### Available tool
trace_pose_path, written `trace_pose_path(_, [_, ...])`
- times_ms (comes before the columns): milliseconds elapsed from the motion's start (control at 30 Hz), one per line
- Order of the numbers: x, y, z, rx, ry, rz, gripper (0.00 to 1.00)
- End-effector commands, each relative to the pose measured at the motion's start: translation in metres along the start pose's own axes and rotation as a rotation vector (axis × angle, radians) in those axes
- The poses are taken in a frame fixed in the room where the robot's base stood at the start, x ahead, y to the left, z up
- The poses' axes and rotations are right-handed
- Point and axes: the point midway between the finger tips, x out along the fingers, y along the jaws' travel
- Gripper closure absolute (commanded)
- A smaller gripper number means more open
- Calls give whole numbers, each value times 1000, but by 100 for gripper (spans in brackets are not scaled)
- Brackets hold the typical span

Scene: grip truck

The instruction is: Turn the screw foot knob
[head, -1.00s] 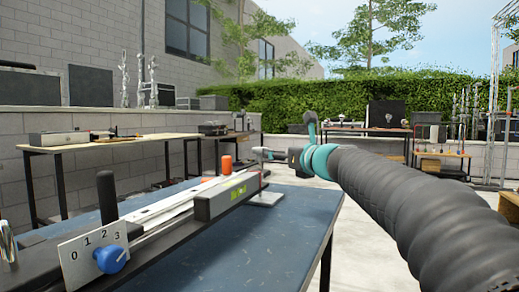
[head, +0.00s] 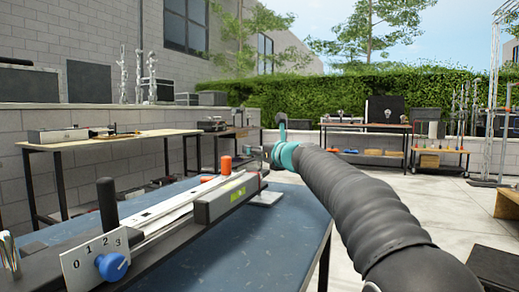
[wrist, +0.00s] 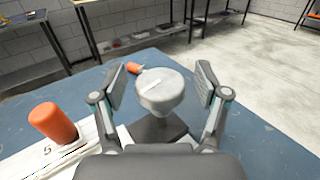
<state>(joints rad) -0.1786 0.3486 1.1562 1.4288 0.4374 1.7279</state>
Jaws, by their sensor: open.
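A round pale-grey knob with a white line across its top (wrist: 160,90) stands on a dark foot (wrist: 158,128) in the wrist view. I take it for the screw foot knob. My gripper (wrist: 161,78) is open, one finger on each side of the knob, with gaps visible on both sides. In the head view my gripper (head: 268,153) is at the far end of the long bench device (head: 190,212). The knob cannot be clearly made out there.
An orange cylinder (wrist: 53,122) stands left of my gripper, and a smaller orange piece (wrist: 134,68) shows behind the knob. A blue dial (head: 112,266) with a numbered plate is at the device's near end. The blue tabletop (head: 270,240) is clear to the right.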

Motion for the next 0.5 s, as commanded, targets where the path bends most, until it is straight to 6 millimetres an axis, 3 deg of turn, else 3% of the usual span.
trace_pose_path(67, [0, 0, 0, 0, 0, 0, 26])
trace_pose_path(300, [0, 0, 0, 0, 0, 0, 83])
trace_pose_path(500, [0, 0, 0, -1, 0, 5, 87])
